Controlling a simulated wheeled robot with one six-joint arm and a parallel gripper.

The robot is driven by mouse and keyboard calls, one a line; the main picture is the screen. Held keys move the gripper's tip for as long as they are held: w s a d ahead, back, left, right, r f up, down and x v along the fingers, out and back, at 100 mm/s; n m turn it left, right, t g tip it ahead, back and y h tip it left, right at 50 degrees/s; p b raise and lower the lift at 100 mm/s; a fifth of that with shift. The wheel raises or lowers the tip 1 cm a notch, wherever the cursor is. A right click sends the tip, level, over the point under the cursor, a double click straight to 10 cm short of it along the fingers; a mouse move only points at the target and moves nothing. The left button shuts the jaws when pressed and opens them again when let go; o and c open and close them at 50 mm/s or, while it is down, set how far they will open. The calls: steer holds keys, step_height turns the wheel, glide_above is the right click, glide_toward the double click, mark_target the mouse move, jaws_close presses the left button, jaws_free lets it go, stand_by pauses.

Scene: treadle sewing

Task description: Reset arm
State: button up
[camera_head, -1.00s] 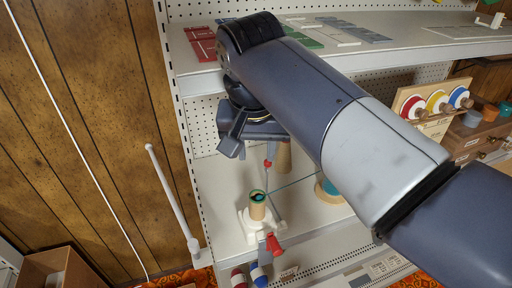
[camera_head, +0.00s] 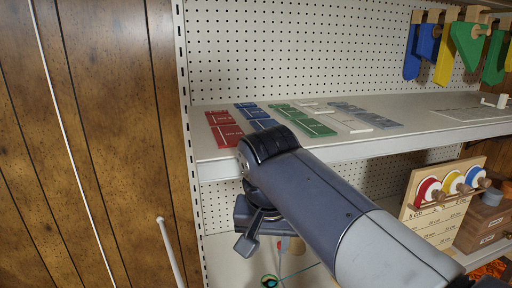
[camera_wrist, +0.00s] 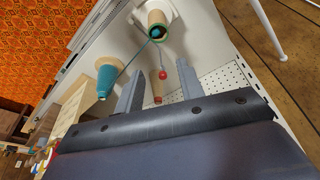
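My gripper (camera_wrist: 160,85) is open in the wrist view, its two grey fingers apart with nothing clearly held between them. In the head view my arm reaches in from the lower right, and its wrist hangs in front of the upper shelf's edge. A thread cone (camera_wrist: 107,78) in teal stands to the left beyond the fingers in the wrist view.
The upper shelf (camera_head: 335,152) holds red, blue, green and white flat pieces. A board with red, yellow and blue spools (camera_head: 428,190) stands at right on the lower level. A white rod (camera_head: 172,252) rises at left before the wood wall (camera_head: 110,130).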

glide_toward(269, 284)
steer(key=x, duration=0.2)
steer(key=w+x, duration=0.1)
steer(key=x, duration=0.2)
steer(key=shift+w+d+f+b, duration=0.1)
steer(key=shift+w+d+b, duration=0.1)
steer(key=shift+b, duration=0.1)
steer(key=shift+r+p, duration=0.4)
steer(key=shift+r, duration=0.15)
